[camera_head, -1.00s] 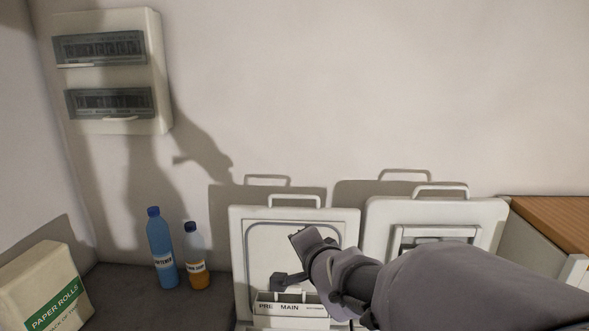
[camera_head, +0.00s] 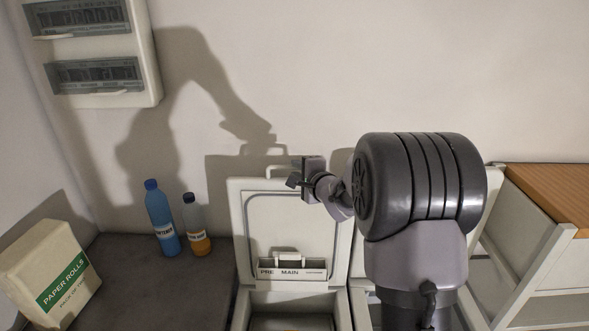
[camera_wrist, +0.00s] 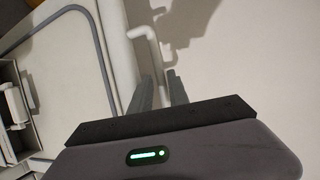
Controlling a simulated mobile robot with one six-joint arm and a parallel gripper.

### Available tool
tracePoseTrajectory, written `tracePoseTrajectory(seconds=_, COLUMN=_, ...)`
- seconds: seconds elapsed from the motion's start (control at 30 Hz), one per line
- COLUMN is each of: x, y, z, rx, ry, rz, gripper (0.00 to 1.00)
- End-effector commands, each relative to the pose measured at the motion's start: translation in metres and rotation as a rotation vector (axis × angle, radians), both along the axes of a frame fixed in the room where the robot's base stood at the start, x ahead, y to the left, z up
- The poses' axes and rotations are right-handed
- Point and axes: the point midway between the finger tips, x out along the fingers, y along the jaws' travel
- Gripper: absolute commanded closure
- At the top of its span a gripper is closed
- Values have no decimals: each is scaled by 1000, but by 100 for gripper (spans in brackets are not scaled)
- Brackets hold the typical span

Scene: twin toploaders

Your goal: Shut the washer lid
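The washer lid (camera_head: 240,215) is a white panel standing open and upright near the wall, with a grey seal line and a PRE/MAIN dispenser (camera_head: 292,270) on its inner face. Its white bar handle (camera_head: 272,168) sticks up from the top edge; it also shows in the wrist view (camera_wrist: 148,34). The open washer tub (camera_head: 290,297) shows below. My gripper (camera_head: 297,179) is at the lid's top right, close to the handle.
A second white machine (camera_head: 358,270) on the right is mostly hidden by my arm. A blue bottle (camera_head: 161,220), an orange-filled bottle (camera_head: 195,228) and a paper rolls pack (camera_head: 48,275) stand on the dark surface at left. A wood-topped cabinet (camera_head: 555,200) is at right.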

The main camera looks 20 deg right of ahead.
Motion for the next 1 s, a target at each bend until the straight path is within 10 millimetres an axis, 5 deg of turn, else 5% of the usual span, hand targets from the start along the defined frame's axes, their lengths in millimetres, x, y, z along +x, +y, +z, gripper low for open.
tracePoseTrajectory(seconds=0.2, x=20, y=1, z=-5, rx=0, ry=0, rz=1, gripper=79)
tracePoseTrajectory(seconds=0.47, x=21, y=0, z=-6, rx=0, ry=0, rz=0, gripper=79)
tracePoseTrajectory(seconds=0.6, x=21, y=0, z=-5, rx=0, ry=0, rz=0, gripper=100)
tracePoseTrajectory(seconds=1.0, x=21, y=0, z=-5, rx=0, ry=0, rz=0, gripper=100)
